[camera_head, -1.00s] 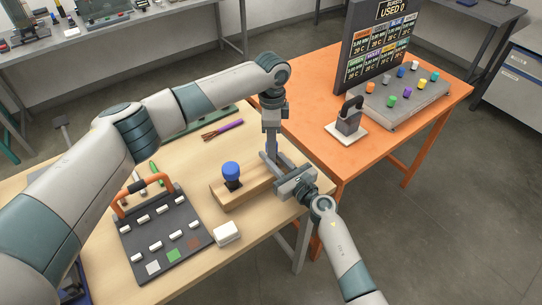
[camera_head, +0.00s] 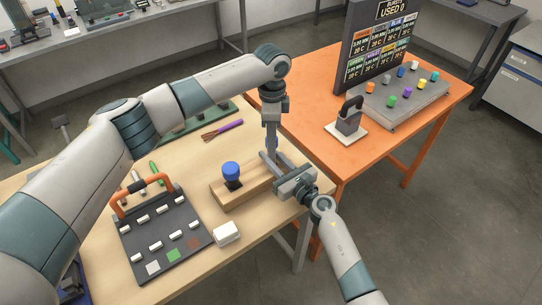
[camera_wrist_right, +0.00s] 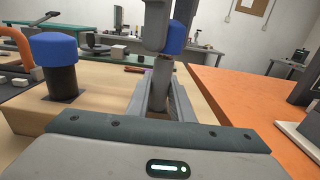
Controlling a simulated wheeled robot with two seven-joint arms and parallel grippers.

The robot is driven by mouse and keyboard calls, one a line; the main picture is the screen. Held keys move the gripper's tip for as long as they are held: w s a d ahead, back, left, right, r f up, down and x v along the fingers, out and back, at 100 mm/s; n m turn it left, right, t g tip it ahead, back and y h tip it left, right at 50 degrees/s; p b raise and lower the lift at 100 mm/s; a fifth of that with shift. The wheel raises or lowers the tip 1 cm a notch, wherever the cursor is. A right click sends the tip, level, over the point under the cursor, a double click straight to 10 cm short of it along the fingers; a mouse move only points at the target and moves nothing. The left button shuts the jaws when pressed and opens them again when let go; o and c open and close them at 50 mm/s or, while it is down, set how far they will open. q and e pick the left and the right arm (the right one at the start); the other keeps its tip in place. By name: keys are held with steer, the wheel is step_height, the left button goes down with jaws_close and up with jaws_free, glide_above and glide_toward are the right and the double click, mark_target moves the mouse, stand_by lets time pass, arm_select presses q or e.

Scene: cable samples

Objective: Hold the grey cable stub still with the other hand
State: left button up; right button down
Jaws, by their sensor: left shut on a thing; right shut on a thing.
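The grey stub (camera_wrist_right: 160,88) stands upright in the right wrist view, between the fingers of my right gripper (camera_wrist_right: 158,103). In the head view the right gripper (camera_head: 274,160) reaches in from the lower right and is shut on the stub at the wooden block (camera_head: 230,199). My left gripper (camera_head: 271,143) points down from above, just over the right jaws. It is shut on a blue piece (camera_wrist_right: 177,37) above the stub, partly hidden by its finger. Whether the blue piece and stub touch, I cannot tell.
A blue-topped black tool (camera_head: 231,173) stands on the block's left end. A dark board (camera_head: 150,236) with an orange handle, a white block (camera_head: 227,233) and a purple cable (camera_head: 228,127) lie around. An orange table (camera_head: 290,91) with a padlock-like object (camera_head: 348,119) adjoins at right.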

arm_select(q)
steer(key=shift+r, duration=1.45)
arm_select(e)
steer(key=c, duration=1.5)
jaws_free()
steer(key=v, duration=1.2)
